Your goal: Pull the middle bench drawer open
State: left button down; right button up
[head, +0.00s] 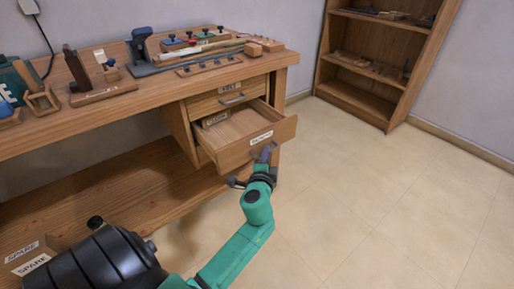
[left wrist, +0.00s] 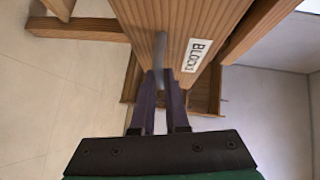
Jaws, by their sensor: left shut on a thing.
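The middle bench drawer (head: 245,146) stands well out from the workbench, below a shut top drawer. Its front has a white label, and the label shows in the left wrist view (left wrist: 197,55). The drawer's wooden floor (head: 236,125) is mostly bare, with a labelled piece toward the back left. My left gripper (head: 265,154) is at the drawer front from below. In the left wrist view its purple fingers (left wrist: 164,88) are shut on the grey drawer handle (left wrist: 160,52). My right gripper is not in view.
The shut top drawer (head: 228,96) has a grey handle. Tools and wooden blocks (head: 265,45) lie on the bench top. A lower shelf (head: 120,190) runs under the bench. A bookcase (head: 375,60) stands at the back right. The floor (head: 390,190) right of the drawer is clear.

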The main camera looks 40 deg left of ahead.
pick_arm(q)
jog(key=shift+s+d, duration=0.25)
jog(key=shift+d, duration=0.6)
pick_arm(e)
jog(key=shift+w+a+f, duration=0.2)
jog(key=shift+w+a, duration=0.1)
pick_arm(q)
jog(key=c, duration=0.9)
grip_release()
jog(key=v, duration=1.4)
jog(key=shift+s, duration=0.3)
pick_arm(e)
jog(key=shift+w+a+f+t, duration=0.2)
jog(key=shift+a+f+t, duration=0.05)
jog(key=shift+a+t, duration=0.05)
